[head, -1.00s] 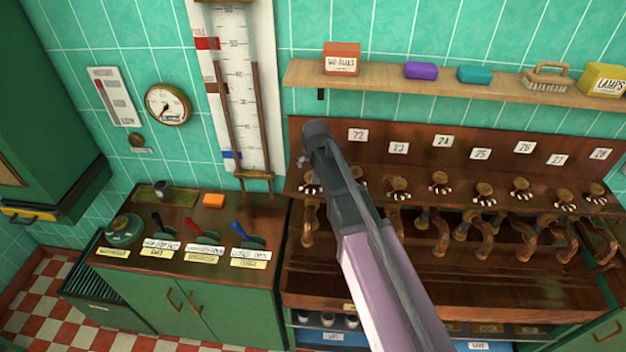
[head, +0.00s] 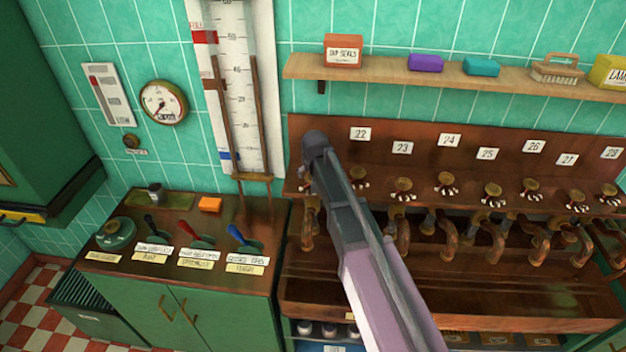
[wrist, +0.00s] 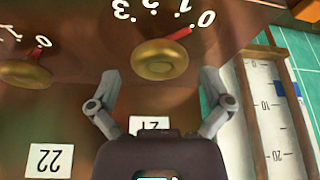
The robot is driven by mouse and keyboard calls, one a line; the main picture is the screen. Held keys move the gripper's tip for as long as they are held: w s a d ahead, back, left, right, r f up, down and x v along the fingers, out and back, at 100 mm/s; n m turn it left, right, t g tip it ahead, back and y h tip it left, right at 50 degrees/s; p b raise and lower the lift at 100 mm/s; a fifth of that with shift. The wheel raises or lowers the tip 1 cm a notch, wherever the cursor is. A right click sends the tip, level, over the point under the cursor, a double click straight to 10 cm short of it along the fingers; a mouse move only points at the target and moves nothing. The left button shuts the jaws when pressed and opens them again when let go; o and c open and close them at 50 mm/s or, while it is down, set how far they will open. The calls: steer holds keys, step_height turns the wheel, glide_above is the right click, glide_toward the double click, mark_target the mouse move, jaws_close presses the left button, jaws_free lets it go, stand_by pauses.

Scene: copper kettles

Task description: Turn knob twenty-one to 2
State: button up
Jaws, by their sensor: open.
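Knob twenty-one (wrist: 160,60) is a round brass knob on the dark wooden panel, seen upside down in the wrist view. Its red pointer (wrist: 178,35) points at the 0 of a painted scale, with 1, 2 and 3 running leftward. A white label reading 21 (wrist: 150,123) is partly covered by my gripper body. My gripper (wrist: 160,73) is open, its two fingers to either side of the knob's near edge, with no contact visible. In the head view my gripper (head: 310,165) is at the panel's left end, where my arm hides this knob.
Knob 22 (wrist: 25,73) is left of my gripper in the wrist view; more knobs, such as knob 23 (head: 403,189), continue along the panel above copper spouts. A tall white gauge (head: 240,100) stands close left of my gripper. A shelf (head: 400,70) runs above.

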steer(key=shift+w+f, duration=0.1)
steer(key=shift+f, duration=0.2)
steer(key=c, duration=1)
steer(key=shift+n+y, duration=0.3)
steer(key=shift+n, duration=0.2)
steer(key=n, duration=0.2)
steer(key=n+g+y, duration=0.1)
steer(key=n, duration=0.2)
steer(key=shift+d+y, duration=0.1)
steer(key=shift+y, duration=0.2)
steer(key=n+g, duration=0.1)
steer(key=n, duration=0.2)
steer(key=n+y, duration=0.1)
steer(key=n, duration=0.1)
steer(key=shift+w+n+g, duration=0.1)
steer(key=shift+n+g, duration=0.3)
